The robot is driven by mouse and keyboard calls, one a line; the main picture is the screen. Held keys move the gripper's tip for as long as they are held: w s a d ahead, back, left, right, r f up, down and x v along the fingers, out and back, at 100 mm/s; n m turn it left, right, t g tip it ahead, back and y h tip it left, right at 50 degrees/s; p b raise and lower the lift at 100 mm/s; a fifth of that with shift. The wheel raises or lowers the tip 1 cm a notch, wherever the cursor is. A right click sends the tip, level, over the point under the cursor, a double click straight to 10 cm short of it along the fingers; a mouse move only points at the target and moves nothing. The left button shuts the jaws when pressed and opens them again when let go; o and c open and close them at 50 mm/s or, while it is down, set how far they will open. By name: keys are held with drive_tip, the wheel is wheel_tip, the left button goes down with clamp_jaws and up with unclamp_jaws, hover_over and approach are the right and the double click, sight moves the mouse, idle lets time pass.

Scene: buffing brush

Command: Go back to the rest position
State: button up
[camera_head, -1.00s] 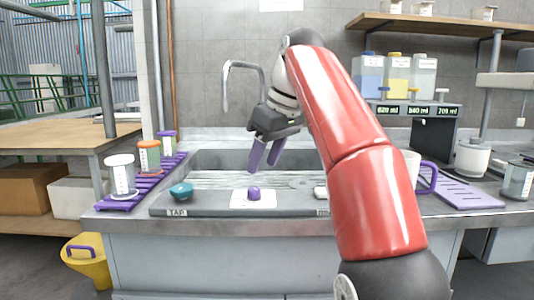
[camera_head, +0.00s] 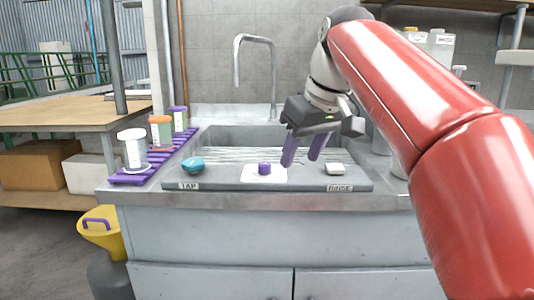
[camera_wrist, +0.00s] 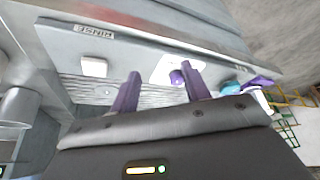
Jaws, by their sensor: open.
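My gripper (camera_head: 303,150) is open and empty, its two purple fingers apart and pointing down above the sink area. The fingers also show in the wrist view (camera_wrist: 160,92). A small purple piece (camera_head: 264,168) stands on a white pad (camera_head: 280,177) in the middle of the grey ledge (camera_head: 218,181), to the left of and below my fingers. A teal bowl-like knob (camera_head: 193,164) sits at the ledge's left, near the TAP label. A whitish block (camera_head: 335,169) sits at its right, near the RINSE label; it also shows in the wrist view (camera_wrist: 94,67).
A purple rack (camera_head: 130,178) with several lidded jars (camera_head: 160,130) stands left of the sink (camera_head: 230,136). A tall grey faucet (camera_head: 238,62) rises behind. My red arm hides much of the right side.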

drive_tip(key=s+d+f+m+h, duration=0.1)
drive_tip(key=s+d+f+m, duration=0.2)
drive_tip(key=s+f, duration=0.7)
drive_tip(key=s+d+f+m+t+h, duration=0.1)
drive_tip(key=s+d+f+m, duration=0.2)
drive_tip(key=s+f, duration=0.6)
wheel_tip(320, 180, down, 7)
drive_tip(key=d, duration=0.2)
drive_tip(key=shift+s+d+f+t+h, duration=0.15)
drive_tip(key=shift+s+d+t+h, duration=0.15)
drive_tip(key=shift+s+d, duration=0.05)
